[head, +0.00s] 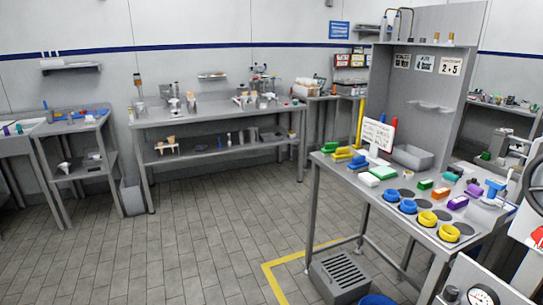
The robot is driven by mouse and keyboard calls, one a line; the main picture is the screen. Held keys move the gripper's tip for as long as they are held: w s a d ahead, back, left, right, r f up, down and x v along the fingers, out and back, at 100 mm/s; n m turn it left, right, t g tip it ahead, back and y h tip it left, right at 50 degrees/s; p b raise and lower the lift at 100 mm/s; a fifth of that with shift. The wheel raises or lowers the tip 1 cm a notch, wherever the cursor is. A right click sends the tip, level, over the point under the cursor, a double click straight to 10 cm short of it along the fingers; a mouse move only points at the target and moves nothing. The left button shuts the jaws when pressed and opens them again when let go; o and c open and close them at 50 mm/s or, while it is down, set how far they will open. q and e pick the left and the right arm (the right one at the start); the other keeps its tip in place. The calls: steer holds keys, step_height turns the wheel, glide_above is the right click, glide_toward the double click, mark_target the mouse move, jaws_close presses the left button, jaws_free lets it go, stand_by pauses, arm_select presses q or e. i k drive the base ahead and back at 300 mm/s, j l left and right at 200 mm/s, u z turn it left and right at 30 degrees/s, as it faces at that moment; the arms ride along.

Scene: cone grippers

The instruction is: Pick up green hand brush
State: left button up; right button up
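Several small green items lie on the steel table at the right. One is a green block with a white side (383,173) near the table's left part. Another green piece (425,184) lies near the middle, and a further green one (451,176) lies toward the back. A green item (330,147) also sits at the far left corner, beside yellow and blue ones. They are too small to tell which is the green hand brush. Neither of my grippers shows in the head view.
The steel table (343,174) also bears blue rings (407,206), yellow rings (449,233), a purple block (458,202) and a grey basin (412,157). A grey slotted box (341,277) stands on the floor below. The tiled floor (200,220) at centre left is clear.

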mark_target(330, 148)
steer(key=i+l+u, duration=0.1)
steer(key=i+u, duration=0.3)
steer(key=i, duration=1.05)
steer(key=i+z, duration=0.4)
steer(key=i+j+z, duration=0.1)
steer(key=i+z, duration=0.3)
steer(key=i, duration=0.1)
